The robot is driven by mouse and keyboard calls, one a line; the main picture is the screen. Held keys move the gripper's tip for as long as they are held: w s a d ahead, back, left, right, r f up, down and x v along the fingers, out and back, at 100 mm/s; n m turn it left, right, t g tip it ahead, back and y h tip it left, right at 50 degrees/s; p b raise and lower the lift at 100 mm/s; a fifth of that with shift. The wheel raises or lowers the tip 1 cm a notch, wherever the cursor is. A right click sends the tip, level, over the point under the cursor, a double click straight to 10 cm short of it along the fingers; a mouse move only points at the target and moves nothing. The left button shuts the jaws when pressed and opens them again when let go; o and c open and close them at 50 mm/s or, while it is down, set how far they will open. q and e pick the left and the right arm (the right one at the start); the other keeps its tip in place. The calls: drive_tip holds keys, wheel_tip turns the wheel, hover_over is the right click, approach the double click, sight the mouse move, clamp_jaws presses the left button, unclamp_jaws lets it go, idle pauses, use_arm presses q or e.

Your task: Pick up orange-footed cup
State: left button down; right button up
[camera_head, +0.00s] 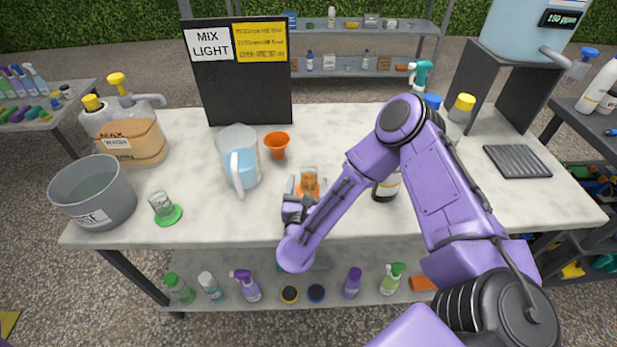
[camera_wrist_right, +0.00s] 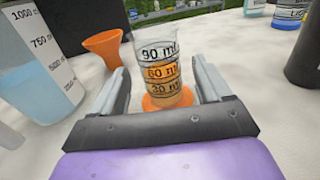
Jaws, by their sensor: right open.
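The orange-footed cup (camera_head: 309,179) stands upright on the white table, a small clear measuring cup with amber liquid and an orange base. In the right wrist view the cup (camera_wrist_right: 160,72) shows marks of 90, 60 and 30 ml. My right gripper (camera_head: 307,190) is open at the cup. In the wrist view its two fingers (camera_wrist_right: 162,88) stand on either side of the cup, with gaps visible between finger and cup. The lower front of the cup's foot is partly hidden by the gripper body in the wrist view. My left gripper is not in view.
A measuring jug (camera_head: 240,158) and an orange funnel (camera_head: 277,143) stand left of the cup. A green-footed cup (camera_head: 163,207) and grey bucket (camera_head: 95,192) are further left. A dark bottle (camera_head: 385,190) stands to the right, behind my arm. The table's front edge is close.

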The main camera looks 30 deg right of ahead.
drive_tip(key=x, duration=0.4)
drive_tip(key=shift+w+d+p, duration=0.15)
drive_tip(key=shift+d+p, duration=0.15)
drive_tip(key=shift+p, duration=0.05)
drive_tip(key=shift+a, duration=0.15)
drive_tip(key=shift+c, duration=0.5)
drive_tip(key=c, duration=1)
drive_tip(key=shift+r, duration=0.15)
drive_tip(key=shift+c, duration=0.2)
